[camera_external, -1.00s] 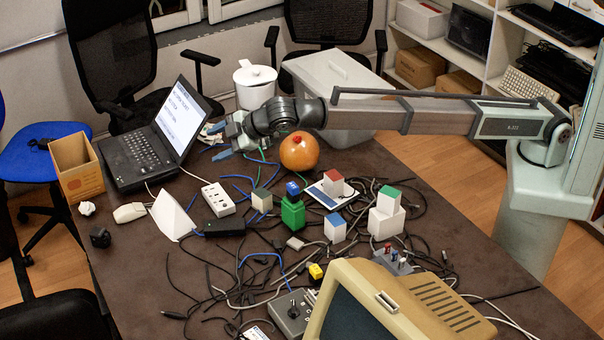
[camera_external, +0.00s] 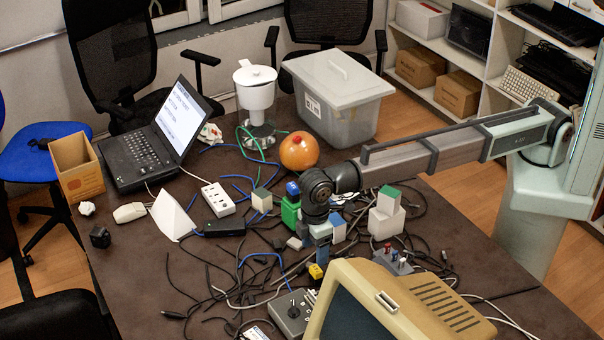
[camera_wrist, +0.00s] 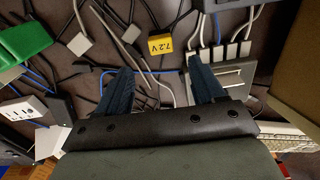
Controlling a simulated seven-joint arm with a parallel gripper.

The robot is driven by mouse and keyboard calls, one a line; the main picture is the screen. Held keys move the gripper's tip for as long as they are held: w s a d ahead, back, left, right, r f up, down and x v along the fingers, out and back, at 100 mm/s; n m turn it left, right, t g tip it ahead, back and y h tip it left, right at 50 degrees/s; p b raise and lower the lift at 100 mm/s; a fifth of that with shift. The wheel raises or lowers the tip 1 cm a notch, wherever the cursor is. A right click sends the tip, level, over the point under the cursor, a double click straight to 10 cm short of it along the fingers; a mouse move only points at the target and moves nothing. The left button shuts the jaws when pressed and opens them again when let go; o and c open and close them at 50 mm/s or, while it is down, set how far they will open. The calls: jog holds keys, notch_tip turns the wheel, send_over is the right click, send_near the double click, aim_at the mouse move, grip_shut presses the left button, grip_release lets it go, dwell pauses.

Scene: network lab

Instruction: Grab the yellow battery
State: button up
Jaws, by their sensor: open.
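The yellow battery (camera_external: 316,271) lies on the brown table among cables, just left of the beige monitor. In the wrist view the yellow battery (camera_wrist: 161,45), marked 7.2 V, is ahead of the fingertips, between their lines. My gripper (camera_external: 320,252) points down just above the battery in the outside view. In the wrist view my gripper (camera_wrist: 161,78) has its two blue fingers spread apart, with nothing between them. The fingers look apart from the battery.
The beige monitor (camera_external: 375,300) stands close on the right of the battery. A green block (camera_external: 292,214) and white cubes (camera_external: 386,220) stand behind. Dark cables cover the table around it. The front left of the table is clearer.

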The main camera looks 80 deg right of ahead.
aim_at(316, 268)
notch_tip(316, 268, down, 5)
jog(key=shift+s+d+f, duration=0.1)
jog(key=shift+s+f, duration=0.05)
jog(key=shift+f, duration=1.2)
jog(key=shift+s+f, duration=0.1)
jog(key=shift+f, duration=1.2)
jog(key=c, duration=1.1)
